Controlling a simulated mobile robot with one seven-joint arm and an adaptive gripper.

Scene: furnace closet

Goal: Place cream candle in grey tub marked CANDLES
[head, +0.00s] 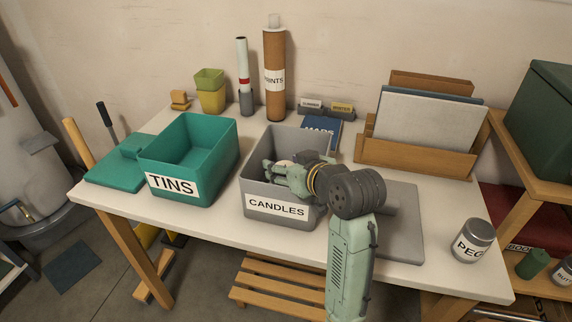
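The grey tub (247,197) marked CANDLES stands at the middle of the white table. My arm reaches in from the front right, and my gripper (272,168) is over or inside the tub's opening. A small cream patch (284,163) shows beside my gripper; it may be the cream candle, but most of it is hidden. I cannot tell whether my gripper is open or shut on it. My arm covers the tub's right part and much of its inside.
A teal tub (205,185) marked TINS stands left of the grey tub, with a teal lid (112,173) beside it. A grey lid (402,225) lies to the right. A tin (473,241) is near the right front edge. A wooden file rack (410,155) stands behind.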

